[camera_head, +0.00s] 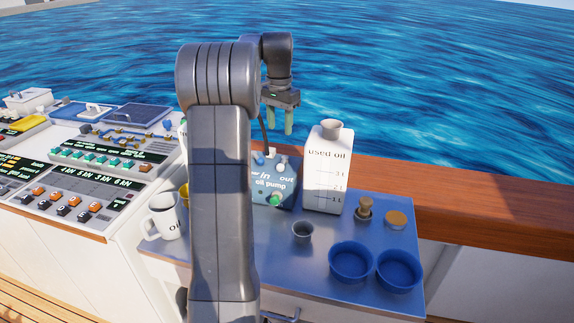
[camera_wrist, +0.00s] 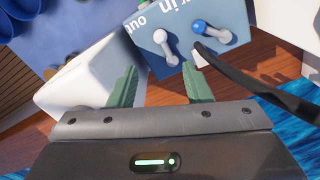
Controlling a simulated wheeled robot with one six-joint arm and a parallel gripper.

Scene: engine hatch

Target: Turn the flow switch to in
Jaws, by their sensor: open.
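The oil pump is a blue box (camera_head: 262,192) on the table, with "in" and "out" lettering and a green button (camera_head: 275,199). In the wrist view its panel (camera_wrist: 183,11) carries two small levers: a white-knobbed one (camera_wrist: 160,37) near "out" and a blue-knobbed one (camera_wrist: 199,26) beyond "in". I cannot tell for sure which is the flow switch. My gripper (camera_head: 280,125) hangs above and behind the pump, green fingers pointing down, open and empty. In the wrist view the fingers (camera_wrist: 160,84) are spread apart and touch neither lever. My arm hides the pump's left part.
The white used oil jug (camera_head: 324,180) stands close right of the pump. A black hose (camera_wrist: 245,82) runs beside the levers. Blue bowls (camera_head: 351,277), a grey cup (camera_head: 302,235) and a white mug (camera_head: 162,226) are on the table. A control console (camera_head: 75,185) stands left; a wooden rail (camera_head: 470,200) runs behind.

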